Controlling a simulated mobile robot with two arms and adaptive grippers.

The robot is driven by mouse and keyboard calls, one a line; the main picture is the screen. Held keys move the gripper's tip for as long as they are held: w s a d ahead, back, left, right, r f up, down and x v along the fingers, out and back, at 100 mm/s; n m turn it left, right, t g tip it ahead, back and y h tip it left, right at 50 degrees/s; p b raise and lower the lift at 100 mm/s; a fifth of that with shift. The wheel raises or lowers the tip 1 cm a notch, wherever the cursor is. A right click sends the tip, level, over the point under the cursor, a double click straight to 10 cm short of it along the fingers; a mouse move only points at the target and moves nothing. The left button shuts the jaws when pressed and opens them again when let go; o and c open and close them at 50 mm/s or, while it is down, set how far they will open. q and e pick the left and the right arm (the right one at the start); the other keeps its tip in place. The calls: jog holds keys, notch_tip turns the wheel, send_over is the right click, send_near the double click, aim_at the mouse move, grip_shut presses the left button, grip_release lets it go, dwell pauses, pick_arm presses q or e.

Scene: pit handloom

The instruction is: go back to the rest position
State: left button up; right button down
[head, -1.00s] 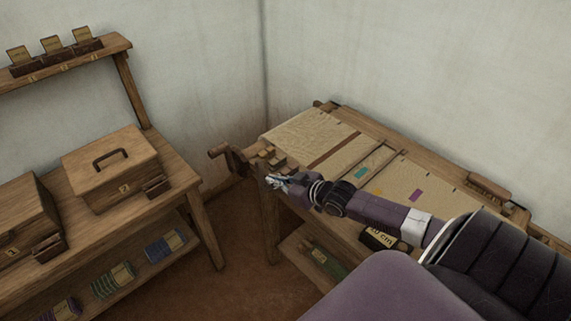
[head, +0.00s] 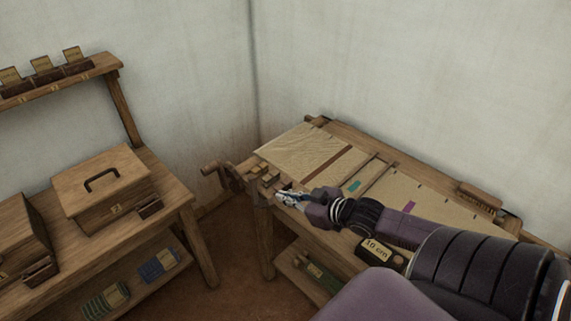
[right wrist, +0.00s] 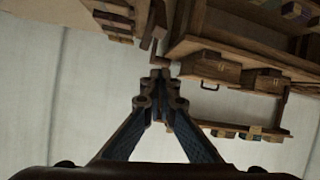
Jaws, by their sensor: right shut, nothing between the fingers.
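My right gripper (head: 291,199) is shut and empty. In the head view it is in front of the left end of the loom (head: 372,222), near the wooden blocks and the crank there. I cannot tell from the picture whether it touches the loom. In the right wrist view the two fingers (right wrist: 159,78) meet at their tips with nothing between them. My right arm reaches in from the lower right and hides part of the loom's front edge. My left gripper is not in view.
A wooden crank (head: 219,172) juts from the loom's left end. A black block marked 10 cm (head: 378,251) is at its front. At left stands a bench with a lidded box (head: 102,189) and bundles below (head: 159,264). Open floor (head: 222,245) lies between bench and loom.

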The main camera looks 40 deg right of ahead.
dwell(0.5)
jog(key=s+a+f+g+h, duration=0.1)
jog(key=s+a+f+g, duration=0.65)
jog(key=s+a, duration=0.65)
jog(key=s+a+m+g, duration=0.1)
jog(key=s+a+g, duration=0.1)
jog(key=s+a, duration=0.45)
jog(key=s+d+f+g+b, duration=0.1)
jog(key=s+f, duration=0.1)
jog(key=f, duration=1.2)
jog(key=s+f+b, duration=0.1)
jog(key=s+f, duration=0.1)
jog(key=f, duration=1.1)
jog(key=s+d+f+g+b, duration=0.1)
jog(key=s+d+f, duration=0.2)
jog(key=s+f, duration=1.3)
notch_tip(320, 180, down, 2)
jog(key=shift+s+d+f+h+b, duration=0.2)
jog(key=shift+s+h+b, duration=0.1)
jog(key=shift+s+h, duration=0.1)
